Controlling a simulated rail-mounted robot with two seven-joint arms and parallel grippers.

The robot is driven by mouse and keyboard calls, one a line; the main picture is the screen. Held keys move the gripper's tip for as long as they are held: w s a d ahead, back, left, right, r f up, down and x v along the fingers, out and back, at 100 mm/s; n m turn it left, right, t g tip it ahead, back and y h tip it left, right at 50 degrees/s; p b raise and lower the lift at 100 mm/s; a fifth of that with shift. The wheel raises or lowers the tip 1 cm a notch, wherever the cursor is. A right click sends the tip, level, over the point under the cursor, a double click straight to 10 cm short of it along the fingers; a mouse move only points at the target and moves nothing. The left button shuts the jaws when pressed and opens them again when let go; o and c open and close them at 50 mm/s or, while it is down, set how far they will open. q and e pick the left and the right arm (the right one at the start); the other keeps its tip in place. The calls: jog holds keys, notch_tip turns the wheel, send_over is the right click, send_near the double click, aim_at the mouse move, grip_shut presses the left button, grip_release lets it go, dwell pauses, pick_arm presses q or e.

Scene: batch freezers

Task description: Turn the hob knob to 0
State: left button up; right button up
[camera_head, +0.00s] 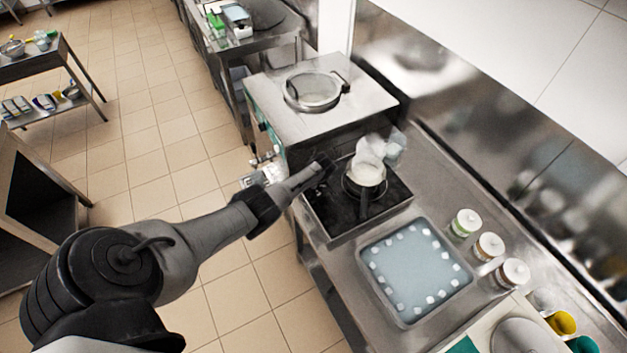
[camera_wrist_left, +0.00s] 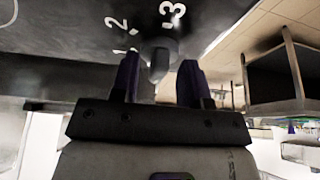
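The hob (camera_head: 345,222) is a black square unit on the steel counter, with a steaming pot (camera_head: 366,172) on it. In the left wrist view the grey hob knob (camera_wrist_left: 158,58) sits on a dark panel with white figures 1, 2 and 3 beside it. The 0 does not show clearly, and I cannot tell the knob's setting. My left gripper (camera_wrist_left: 158,82) is open, its two fingers on either side of the knob with gaps visible. In the head view my left gripper (camera_head: 322,168) is at the hob's left edge, and the knob is hidden. My right gripper is not in view.
A steel machine with a round lid (camera_head: 313,90) stands behind the hob. A blue tray (camera_head: 415,270) with white pieces lies in front of the hob, with several white-lidded jars (camera_head: 489,246) to its right.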

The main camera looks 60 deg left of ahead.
pick_arm(q)
jog(key=shift+r, duration=0.1)
jog(key=shift+d+r+p, duration=0.1)
jog(key=shift+r+p, duration=0.2)
jog(key=p+v, duration=0.2)
jog(key=v, duration=0.3)
jog(key=p+v, duration=0.1)
jog(key=v, duration=0.7)
jog(key=shift+d, duration=0.1)
